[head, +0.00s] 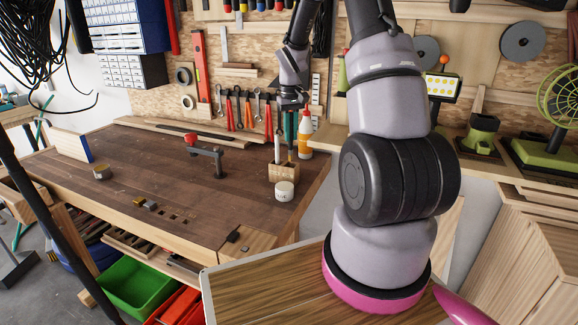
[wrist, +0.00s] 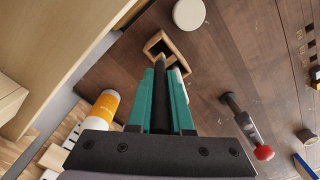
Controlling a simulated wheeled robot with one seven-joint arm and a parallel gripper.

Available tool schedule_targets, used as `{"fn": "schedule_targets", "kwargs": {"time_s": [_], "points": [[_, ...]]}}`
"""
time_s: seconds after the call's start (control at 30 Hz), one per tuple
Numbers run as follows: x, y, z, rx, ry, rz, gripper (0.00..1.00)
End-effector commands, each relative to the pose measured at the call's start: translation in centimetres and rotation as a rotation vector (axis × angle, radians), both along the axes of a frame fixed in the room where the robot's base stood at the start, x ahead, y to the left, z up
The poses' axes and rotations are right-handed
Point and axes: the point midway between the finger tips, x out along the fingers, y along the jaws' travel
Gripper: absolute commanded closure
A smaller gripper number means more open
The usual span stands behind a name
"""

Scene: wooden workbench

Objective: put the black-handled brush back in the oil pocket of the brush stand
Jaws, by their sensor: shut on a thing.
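The brush stand (head: 289,174) is a small wooden block on the right part of the workbench. It shows in the wrist view (wrist: 177,50) as a wooden frame with a dark opening. My gripper (wrist: 160,102) has teal fingers and is shut on the black-handled brush (wrist: 160,90). The brush is roughly upright, with its lower end over or at the stand; I cannot tell how far it is inside a pocket. A white-handled brush (head: 277,147) stands in the left part of the stand. Pocket labels are not readable.
A white jar (head: 284,191) stands just in front of the stand. An orange and white bottle (head: 305,135) is behind it at the right. A red and grey clamp (head: 207,153) and a small tin (head: 102,172) are farther left. The middle of the workbench (head: 150,160) is mostly clear.

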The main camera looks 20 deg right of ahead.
Motion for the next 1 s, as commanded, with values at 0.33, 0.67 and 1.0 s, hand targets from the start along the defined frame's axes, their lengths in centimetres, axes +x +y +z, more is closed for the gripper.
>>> {"fn": "schedule_targets", "kwargs": {"time_s": [0.33, 0.67, 1.0], "points": [[0.0, 0.0, -4.7, 0.000, 0.002, 0.001, 1.00], [0.0, 0.0, -8.2, 0.000, 0.002, 0.000, 1.00], [0.0, 0.0, -8.5, 0.000, 0.001, 0.001, 0.74]]}}
